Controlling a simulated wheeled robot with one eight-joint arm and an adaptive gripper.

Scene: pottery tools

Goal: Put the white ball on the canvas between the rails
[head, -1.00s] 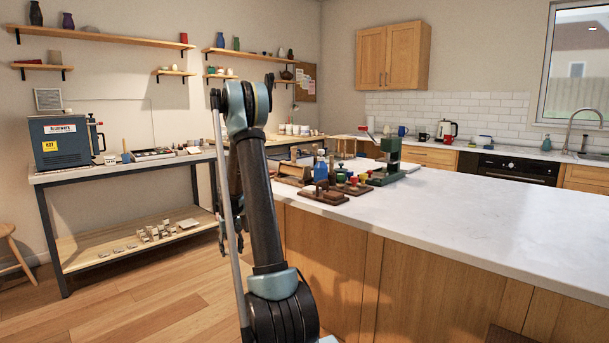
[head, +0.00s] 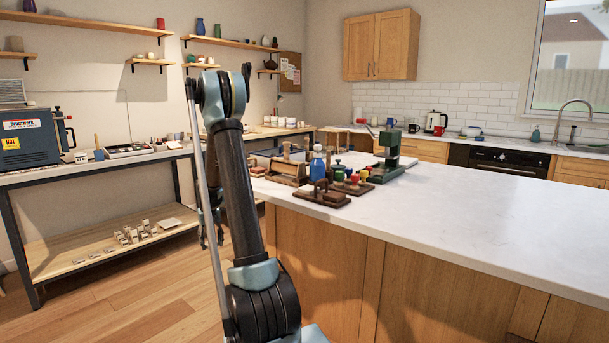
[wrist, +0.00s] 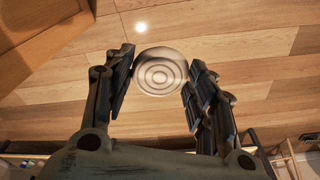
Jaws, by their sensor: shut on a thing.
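My gripper (wrist: 160,82) is shut on a pale, round thing (wrist: 161,74) with concentric rings on its face. It sits between the fingertips, above the wooden floor. I cannot tell whether it is the white ball. In the head view my gripper (head: 212,228) hangs low behind my arm, left of the island, and what it holds is not visible there. A wooden frame (head: 288,169) stands at the left end of the island counter. It may hold the rails, but the canvas cannot be made out.
The white island counter (head: 440,205) is bare on its right side. Near its left end are a dark wooden block with a handle (head: 321,195), a blue bottle (head: 317,164) and a green press (head: 391,150). A workbench (head: 85,168) stands at left.

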